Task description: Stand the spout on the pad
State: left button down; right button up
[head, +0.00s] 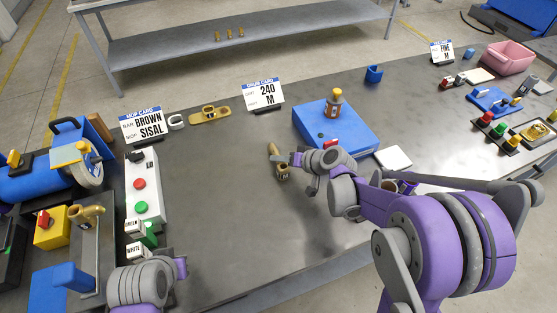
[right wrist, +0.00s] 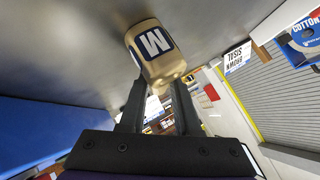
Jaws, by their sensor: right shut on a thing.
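The spout (head: 283,173) is a brass-coloured piece with a dark-and-white "M" label, low over the grey table or touching it; I cannot tell which. My right gripper (head: 293,160) is shut on it. In the right wrist view the rounded brass body of the spout (right wrist: 163,68) sits between the two dark fingers of the gripper (right wrist: 160,88). A thin white square pad (head: 393,158) lies on the table to the right, apart from the spout. My left arm shows at the bottom left, but its fingers are out of view.
Cards stand behind, including "240 M" (head: 265,95). A white button box (head: 145,190) stands left. The front middle of the table is clear.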

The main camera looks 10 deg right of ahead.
grip_shut()
dwell(1.1)
